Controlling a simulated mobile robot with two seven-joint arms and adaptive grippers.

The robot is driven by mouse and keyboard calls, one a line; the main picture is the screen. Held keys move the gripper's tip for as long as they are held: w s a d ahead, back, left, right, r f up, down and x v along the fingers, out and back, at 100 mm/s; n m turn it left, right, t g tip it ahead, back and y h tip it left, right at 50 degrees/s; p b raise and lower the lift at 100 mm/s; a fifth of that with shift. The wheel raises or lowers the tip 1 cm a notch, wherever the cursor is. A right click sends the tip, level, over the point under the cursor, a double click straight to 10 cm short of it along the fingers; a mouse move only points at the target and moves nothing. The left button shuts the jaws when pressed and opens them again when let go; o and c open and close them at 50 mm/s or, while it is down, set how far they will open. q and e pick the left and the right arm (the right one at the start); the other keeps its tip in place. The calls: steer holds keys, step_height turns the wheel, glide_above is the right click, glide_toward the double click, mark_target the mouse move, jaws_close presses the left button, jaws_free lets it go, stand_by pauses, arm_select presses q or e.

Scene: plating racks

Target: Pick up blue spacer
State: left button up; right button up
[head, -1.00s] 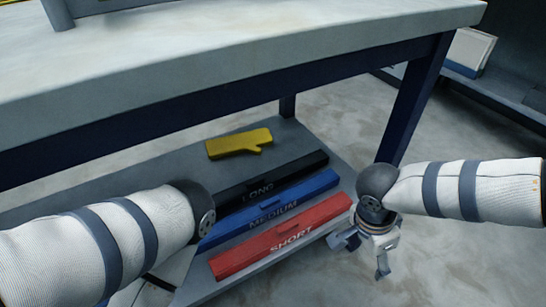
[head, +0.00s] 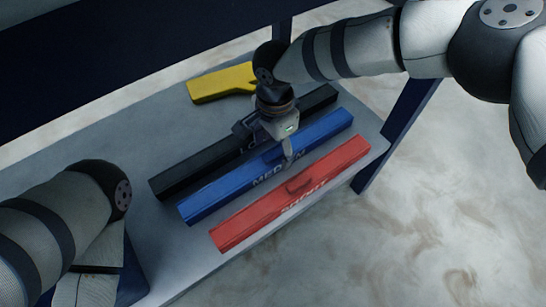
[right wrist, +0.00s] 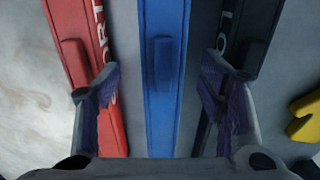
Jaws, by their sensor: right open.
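The blue spacer (head: 225,196) is a long bar marked MEDIUM, lying on the lower shelf between a red bar and a black bar. In the right wrist view the blue spacer (right wrist: 162,110) runs up the middle, with a raised handle on its top. My right gripper (head: 280,150) is over the blue spacer near its handle. In the right wrist view its open fingers (right wrist: 160,95) stand on either side of the blue spacer, with nothing held. My left arm shows at lower left, but its gripper is out of sight.
The red bar (head: 240,225), marked SHORT, lies at the shelf's front side. The black bar (head: 175,180) lies behind the blue one. A yellow glove-shaped thing (head: 220,84) lies farther back. The shelf (head: 110,150) is bare to the left; a table leg (head: 405,115) stands at right.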

mark_target(274, 153)
step_height(274, 153, down, 4)
steer(key=shift+w+f+b, duration=0.15)
steer(key=shift+b, duration=0.45)
steer(key=shift+c, duration=0.5)
steer(key=c, duration=1.3)
